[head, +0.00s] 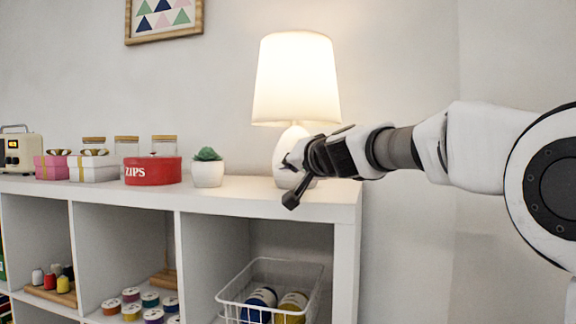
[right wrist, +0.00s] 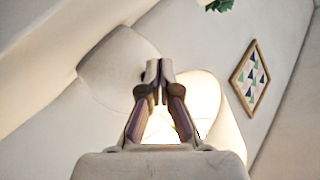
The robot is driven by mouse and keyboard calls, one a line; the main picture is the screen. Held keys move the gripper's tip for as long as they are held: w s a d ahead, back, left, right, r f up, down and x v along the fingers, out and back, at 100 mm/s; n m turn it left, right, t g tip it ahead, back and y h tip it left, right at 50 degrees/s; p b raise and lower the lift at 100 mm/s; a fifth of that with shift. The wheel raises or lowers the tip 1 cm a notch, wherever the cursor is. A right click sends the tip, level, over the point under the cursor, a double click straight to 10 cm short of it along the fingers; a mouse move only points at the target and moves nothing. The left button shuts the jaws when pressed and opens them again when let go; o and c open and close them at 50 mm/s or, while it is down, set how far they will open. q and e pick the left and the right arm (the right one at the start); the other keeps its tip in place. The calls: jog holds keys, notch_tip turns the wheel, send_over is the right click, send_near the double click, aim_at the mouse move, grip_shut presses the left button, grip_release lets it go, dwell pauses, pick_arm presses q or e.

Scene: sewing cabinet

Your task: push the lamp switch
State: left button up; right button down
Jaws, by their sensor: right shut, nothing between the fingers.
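The white table lamp (head: 297,80) stands at the right end of the cabinet top, and its shade glows. Its rounded white base (head: 283,152) is partly covered by my right gripper (head: 291,199). In the right wrist view the glowing shade (right wrist: 205,95) is behind the fingers and the pale base (right wrist: 118,62) is to their left. My right gripper is shut and empty, its fingertips (right wrist: 153,70) together in front of the lamp base. I cannot tell whether they touch it. I cannot make out the lamp switch. My left gripper is not in view.
A potted succulent (head: 208,168) stands left of the lamp, then a red ZIPS tin (head: 152,171), gift boxes and jars. Below are open compartments with thread spools and a white wire basket (head: 270,270). The wall right of the cabinet is bare.

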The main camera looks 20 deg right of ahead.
jog(key=shift+s+a, duration=0.1)
jog(key=shift+s, duration=0.05)
jog(key=shift+s+a+f, duration=0.1)
jog(key=shift+s+a, duration=0.1)
jog(key=shift+s, duration=0.05)
jog(key=s+a+b, duration=0.1)
jog(key=s+b, duration=0.1)
jog(key=shift+s+a, duration=0.3)
jog(key=shift+a, duration=0.1)
jog(key=b, duration=0.1)
jog(key=s+a+b, duration=0.1)
jog(key=b, duration=0.1)
jog(key=shift+s+f, duration=0.15)
jog(key=shift+s, duration=0.2)
jog(key=shift+a+r, duration=0.1)
jog(key=shift+r, duration=0.15)
jog(key=shift+s, duration=0.1)
dwell(1.2)
